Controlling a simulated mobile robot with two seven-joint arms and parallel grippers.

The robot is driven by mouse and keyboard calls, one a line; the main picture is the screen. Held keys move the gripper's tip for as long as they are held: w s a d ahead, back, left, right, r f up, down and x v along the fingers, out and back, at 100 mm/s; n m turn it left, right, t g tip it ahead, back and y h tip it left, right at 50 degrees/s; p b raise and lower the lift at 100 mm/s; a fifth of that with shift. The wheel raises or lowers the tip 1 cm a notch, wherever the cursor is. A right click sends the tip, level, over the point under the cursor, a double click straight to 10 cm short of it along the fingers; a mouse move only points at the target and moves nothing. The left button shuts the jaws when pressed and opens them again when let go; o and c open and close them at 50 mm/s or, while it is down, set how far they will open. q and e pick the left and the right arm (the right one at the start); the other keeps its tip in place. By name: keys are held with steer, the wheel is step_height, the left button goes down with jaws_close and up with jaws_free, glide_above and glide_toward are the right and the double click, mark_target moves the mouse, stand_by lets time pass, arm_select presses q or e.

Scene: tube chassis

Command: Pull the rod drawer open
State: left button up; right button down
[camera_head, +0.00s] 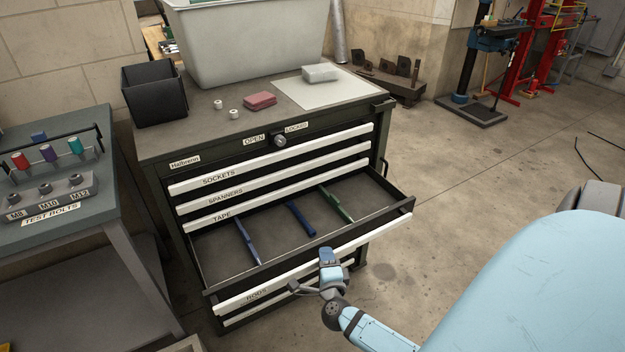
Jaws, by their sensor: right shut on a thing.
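The rod drawer (228,300), labelled RODS below its long white handle strip (375,233), stands pulled out from the dark tool cabinet (160,176). Its inside shows. A violet-blue rod (247,240), a dark blue rod (301,218) and a green rod (337,205) lie apart on its floor. My right gripper (320,272) is at the middle of the drawer front, shut on the handle strip. The gripper hides that part of the strip. My left gripper is not in view.
Closed drawers marked SOCKETS, SPANNERS and TAPE sit above. The cabinet top holds a grey bin (250,45), a black box (154,94) and a red block (259,100). A bench with test bolts (50,215) stands left.

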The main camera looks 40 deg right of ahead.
arm_select(q)
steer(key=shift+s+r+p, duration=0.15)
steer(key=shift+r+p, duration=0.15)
steer(key=shift+p, duration=0.95)
arm_select(e)
steer(key=s+a, duration=0.3)
steer(key=s, duration=1.2)
steer(key=shift+s+a, duration=0.3)
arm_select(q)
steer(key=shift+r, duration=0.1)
arm_select(e)
steer(key=c, duration=0.8)
jaws_free()
steer(key=shift+c, duration=0.2)
steer(key=shift+a, duration=0.15)
